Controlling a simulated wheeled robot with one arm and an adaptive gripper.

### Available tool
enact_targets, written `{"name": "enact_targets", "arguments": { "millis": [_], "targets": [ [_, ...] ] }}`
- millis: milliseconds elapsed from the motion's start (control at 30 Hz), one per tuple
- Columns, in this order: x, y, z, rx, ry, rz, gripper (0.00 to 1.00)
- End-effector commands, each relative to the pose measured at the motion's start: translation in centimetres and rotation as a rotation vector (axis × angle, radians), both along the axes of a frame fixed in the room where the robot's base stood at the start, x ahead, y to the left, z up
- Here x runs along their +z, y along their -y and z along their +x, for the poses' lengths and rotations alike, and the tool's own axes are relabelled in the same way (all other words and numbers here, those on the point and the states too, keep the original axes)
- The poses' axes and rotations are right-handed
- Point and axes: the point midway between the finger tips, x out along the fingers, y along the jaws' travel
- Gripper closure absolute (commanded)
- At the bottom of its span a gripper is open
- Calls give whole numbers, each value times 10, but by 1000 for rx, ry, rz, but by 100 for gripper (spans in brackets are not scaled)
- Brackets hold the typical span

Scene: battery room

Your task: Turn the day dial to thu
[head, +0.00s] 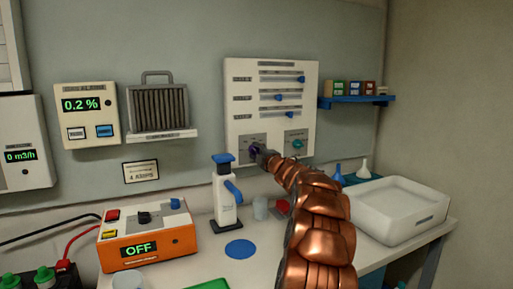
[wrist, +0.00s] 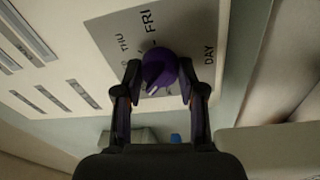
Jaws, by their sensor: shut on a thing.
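The day dial (wrist: 160,68) is a purple knob on a grey plate marked DAY, with THU and FRI printed beside it in the wrist view. A pale mark shows on the knob, but I cannot tell which day it points at. In the head view the dial (head: 254,149) is at the lower left of the white wall panel (head: 270,75), partly hidden by my gripper (head: 263,156). In the wrist view my gripper (wrist: 160,82) has one finger on each side of the knob and is shut on it.
A teal knob (head: 297,144) is right of the day dial, close to my arm. Three sliders with blue handles are above. On the bench stand a white pump bottle (head: 226,200), an orange box (head: 148,242) reading OFF and a white tray (head: 395,207).

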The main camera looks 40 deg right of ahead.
Motion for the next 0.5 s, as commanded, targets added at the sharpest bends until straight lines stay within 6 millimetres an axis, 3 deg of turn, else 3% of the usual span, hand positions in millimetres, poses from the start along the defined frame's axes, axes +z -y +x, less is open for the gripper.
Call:
{"name": "enact_targets", "arguments": {
  "millis": [500],
  "targets": [
    [3, -1, 0, -1, 161, 466, 95]
  ]
}}
